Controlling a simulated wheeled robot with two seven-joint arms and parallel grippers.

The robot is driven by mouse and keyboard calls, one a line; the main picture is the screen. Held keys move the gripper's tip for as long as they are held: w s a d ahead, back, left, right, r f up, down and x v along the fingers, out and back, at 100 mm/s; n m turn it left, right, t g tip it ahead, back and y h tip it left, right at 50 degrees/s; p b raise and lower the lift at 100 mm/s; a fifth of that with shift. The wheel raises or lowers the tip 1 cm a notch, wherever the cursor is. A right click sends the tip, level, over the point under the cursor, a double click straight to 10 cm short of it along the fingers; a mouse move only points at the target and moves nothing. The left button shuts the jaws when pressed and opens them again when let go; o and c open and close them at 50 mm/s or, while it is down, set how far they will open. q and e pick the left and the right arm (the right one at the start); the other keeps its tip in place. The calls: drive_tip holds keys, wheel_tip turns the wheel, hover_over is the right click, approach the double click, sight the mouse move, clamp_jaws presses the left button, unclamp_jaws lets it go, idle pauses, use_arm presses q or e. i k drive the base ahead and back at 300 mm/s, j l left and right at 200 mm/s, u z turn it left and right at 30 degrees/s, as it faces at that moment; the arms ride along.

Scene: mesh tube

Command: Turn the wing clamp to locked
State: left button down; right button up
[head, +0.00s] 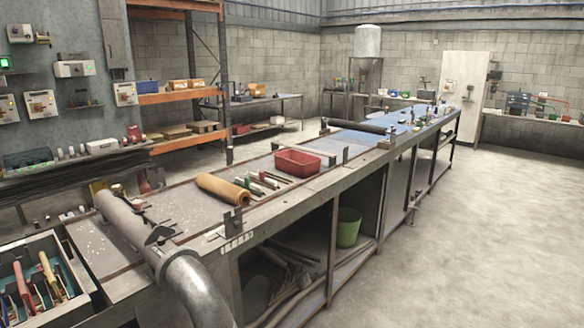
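A thick grey pipe (125,217) lies across the near left end of the long workbench and bends down over its front edge in an elbow (188,275). A small dark metal piece (160,234) with a flat, wing-like part sits beside the pipe near the elbow; it may be the wing clamp, but it is too small to tell for certain or to read its position. Neither of my grippers shows in the head view.
The workbench (262,212) carries a brown roll (222,189), several hand tools and a red bin (298,162). A tray of tools (15,268) stands at the lower left. A green bucket (348,227) sits under the bench. The floor (480,230) at the right is clear.

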sight(167, 234)
drive_tip(key=i+j+u, duration=0.15)
drive_tip(key=j+u, duration=0.2)
drive_tip(key=u, duration=0.15)
drive_tip(key=i+j+u, duration=0.15)
drive_tip(key=j+u, duration=0.15)
drive_tip(key=u, duration=0.2)
